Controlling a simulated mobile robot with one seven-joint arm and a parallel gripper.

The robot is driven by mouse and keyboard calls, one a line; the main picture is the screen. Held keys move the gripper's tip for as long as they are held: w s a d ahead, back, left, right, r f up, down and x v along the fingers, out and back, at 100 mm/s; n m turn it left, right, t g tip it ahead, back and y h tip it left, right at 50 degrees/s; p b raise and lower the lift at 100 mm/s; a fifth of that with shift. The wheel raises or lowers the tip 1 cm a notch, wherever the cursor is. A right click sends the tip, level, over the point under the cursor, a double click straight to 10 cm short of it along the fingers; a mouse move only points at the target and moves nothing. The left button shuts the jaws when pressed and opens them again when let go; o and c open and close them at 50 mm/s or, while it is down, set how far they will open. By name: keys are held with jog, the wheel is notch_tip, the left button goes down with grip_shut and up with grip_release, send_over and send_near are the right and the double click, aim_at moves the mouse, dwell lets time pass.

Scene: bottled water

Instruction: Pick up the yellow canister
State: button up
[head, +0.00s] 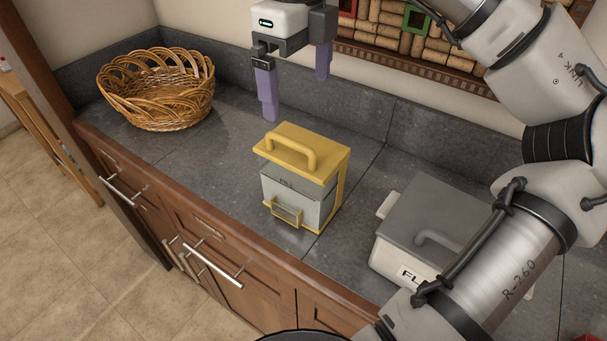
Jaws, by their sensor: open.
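The yellow canister (330,170) stands upright on the dark stone counter, near the middle of the head view. It has a yellow lid with an arched handle on top, a grey-white front and a small yellow-framed scoop or tray at its lower front. My gripper (296,92) is above and behind the canister in the picture, pointing down. Its two purple fingers are spread apart with nothing between them. The gripper is clear of the canister.
A wicker basket (157,92) sits at the counter's back left. A white bin with a grey lid (430,215) stands to the right, partly hidden by my arm. A wall with a cork-filled frame (385,42) is behind. The counter (205,150) between basket and canister is bare.

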notch_tip(320, 180, down, 8)
jog(key=shift+s+r+p, duration=0.1)
jog(key=shift+s+p, duration=0.05)
jog(key=shift+p, duration=0.35)
jog(key=shift+w+d+f+p, duration=0.1)
jog(key=shift+f+p, duration=0.45)
jog(key=shift+f, duration=0.85)
jog(key=shift+w+d+f+p, duration=0.1)
jog(key=shift+f+p, duration=0.4)
jog(key=shift+f, duration=0.85)
jog(key=c, duration=2)
jog(key=shift+o, duration=0.2)
jog(key=shift+r, duration=0.15)
jog(key=shift+r+b, duration=1.1)
jog(key=shift+r, duration=3.6)
jog(key=shift+c, duration=0.2)
jog(key=shift+r, duration=0.15)
